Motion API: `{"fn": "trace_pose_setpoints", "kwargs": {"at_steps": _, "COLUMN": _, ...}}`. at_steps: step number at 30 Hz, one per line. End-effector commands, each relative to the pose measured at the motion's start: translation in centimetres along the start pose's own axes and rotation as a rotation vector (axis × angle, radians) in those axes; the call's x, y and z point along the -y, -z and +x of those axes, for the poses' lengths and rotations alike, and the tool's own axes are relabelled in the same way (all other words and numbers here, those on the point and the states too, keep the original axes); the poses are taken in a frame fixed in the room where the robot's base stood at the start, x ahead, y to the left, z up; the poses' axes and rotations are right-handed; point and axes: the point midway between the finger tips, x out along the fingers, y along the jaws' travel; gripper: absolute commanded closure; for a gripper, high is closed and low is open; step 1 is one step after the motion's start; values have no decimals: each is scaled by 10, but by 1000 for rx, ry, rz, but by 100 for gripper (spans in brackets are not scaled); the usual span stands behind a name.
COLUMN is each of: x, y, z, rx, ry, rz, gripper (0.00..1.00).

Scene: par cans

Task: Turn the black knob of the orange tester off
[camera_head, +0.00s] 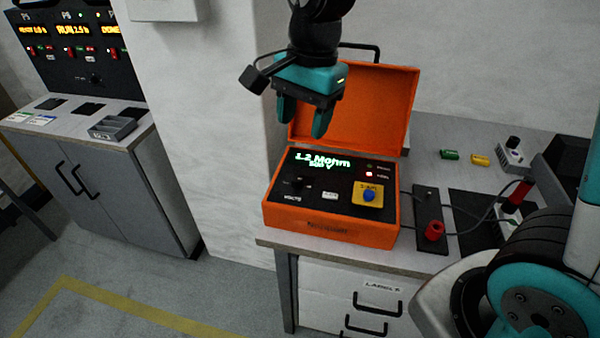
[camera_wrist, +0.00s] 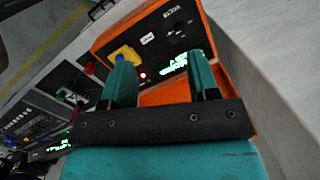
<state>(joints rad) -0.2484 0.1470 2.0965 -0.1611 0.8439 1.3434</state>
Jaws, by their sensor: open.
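The orange tester (camera_head: 331,231) stands open on the bench, its lid raised at the back. Its black panel carries a lit green display (camera_head: 322,160) reading about "1.2 Mohm", a red light and a blue button on a yellow plate (camera_head: 369,194). The black knob (camera_head: 298,183) is at the panel's left, below the display; its exact pointer direction is too small to tell. In the wrist view the knob (camera_wrist: 178,29) shows near the top, beyond the fingers. My gripper (camera_head: 303,122) is open and empty, above the tester in front of the lid, apart from the knob.
A black strip with a red terminal (camera_head: 434,231) and grey cables lie right of the tester. Green (camera_head: 449,155) and yellow (camera_head: 480,160) small cylinders lie on the bench behind. A white pillar (camera_head: 228,120) stands at left. A separate grey cabinet (camera_head: 115,190) is farther left.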

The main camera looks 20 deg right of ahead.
Motion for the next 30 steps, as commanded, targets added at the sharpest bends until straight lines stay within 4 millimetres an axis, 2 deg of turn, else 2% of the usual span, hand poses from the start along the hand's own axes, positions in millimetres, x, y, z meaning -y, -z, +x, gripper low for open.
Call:
{"fn": "trace_pose_setpoints", "kwargs": {"at_steps": 1, "x": 13, "y": 13, "z": 5, "rx": -19, "ry": -18, "rz": 164, "gripper": 45}}
{"fn": "trace_pose_setpoints", "kwargs": {"at_steps": 4, "x": 31, "y": 34, "z": 13, "rx": -59, "ry": -35, "rz": 458, "gripper": 45}}
{"fn": "trace_pose_setpoints", "kwargs": {"at_steps": 6, "x": 39, "y": 45, "z": 18, "rx": -81, "ry": -41, "rz": 613, "gripper": 45}}
{"fn": "trace_pose_setpoints", "kwargs": {"at_steps": 10, "x": 47, "y": 57, "z": 24, "rx": -107, "ry": -43, "rz": 786, "gripper": 45}}
{"fn": "trace_pose_setpoints", "kwargs": {"at_steps": 14, "x": 48, "y": 61, "z": 33, "rx": -114, "ry": -45, "rz": 838, "gripper": 45}}
{"fn": "trace_pose_setpoints", "kwargs": {"at_steps": 17, "x": 47, "y": 62, "z": 47, "rx": -114, "ry": -46, "rz": 839, "gripper": 45}}
{"fn": "trace_pose_setpoints", "kwargs": {"at_steps": 30, "x": 38, "y": 69, "z": 145, "rx": -114, "ry": -49, "rz": 835, "gripper": 45}}
